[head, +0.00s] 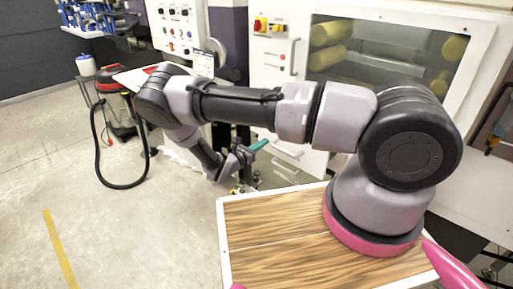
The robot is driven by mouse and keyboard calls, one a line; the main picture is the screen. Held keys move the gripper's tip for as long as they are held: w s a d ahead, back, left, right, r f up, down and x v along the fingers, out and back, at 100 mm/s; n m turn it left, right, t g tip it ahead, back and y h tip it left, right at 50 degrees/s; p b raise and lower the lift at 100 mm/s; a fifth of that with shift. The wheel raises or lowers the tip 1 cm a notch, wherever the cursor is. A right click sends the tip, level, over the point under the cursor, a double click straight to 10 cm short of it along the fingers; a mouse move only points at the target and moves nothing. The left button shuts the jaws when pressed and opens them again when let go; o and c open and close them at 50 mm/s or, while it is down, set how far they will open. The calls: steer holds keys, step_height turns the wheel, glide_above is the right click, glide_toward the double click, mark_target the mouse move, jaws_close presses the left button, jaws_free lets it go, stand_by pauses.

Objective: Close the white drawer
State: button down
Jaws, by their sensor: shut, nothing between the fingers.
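What looks like the white drawer (308,163) is a low white front with a bar handle, below the white machine in the head view. My arm crosses in front of the machine and my own base hides part of the area below. I cannot tell how far the drawer stands out. My gripper (259,146) hangs low at the end of the arm, with teal fingertips pointing right, toward the drawer area. It is shut and empty. It appears left of the drawer front; I cannot tell whether it touches it.
The white machine (258,70) has a windowed door with yellow rollers behind it. A control cabinet (178,37) stands at the back left. The floor at front left is clear.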

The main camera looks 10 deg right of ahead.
steer(key=shift+w+d, duration=0.1)
steer(key=shift+d, duration=0.05)
steer(key=x, duration=2)
steer(key=shift+d, duration=0.1)
steer(key=shift+w+d+r, duration=0.1)
steer(key=shift+w+d, duration=0.1)
steer(key=shift+d, duration=0.05)
steer(key=shift+w+d+r, duration=0.1)
